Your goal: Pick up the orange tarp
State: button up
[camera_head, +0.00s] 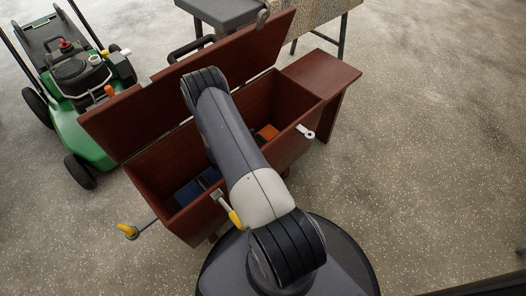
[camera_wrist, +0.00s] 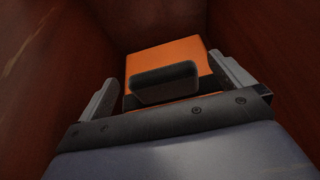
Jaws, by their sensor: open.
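The orange tarp (camera_head: 267,132) is a small folded orange block inside the open wooden box (camera_head: 308,110), right of my arm. In the wrist view the tarp (camera_wrist: 160,56) lies straight ahead, partly hidden by a dark block-like piece (camera_wrist: 163,82); I cannot tell what that piece is. My gripper (camera_wrist: 162,72) is open, with one grey finger on each side of the tarp. I cannot tell whether the fingers touch it. In the head view my arm reaches down into the box and hides the gripper.
A blue item (camera_head: 194,188) lies in the box's left part. The raised lid (camera_head: 150,98) stands along the back. A green mower (camera_head: 75,125) stands left. A wooden side shelf (camera_head: 322,76) is right; floor beyond is clear.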

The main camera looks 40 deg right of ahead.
jog(key=shift+x, duration=1.05)
jog(key=c, duration=1.9)
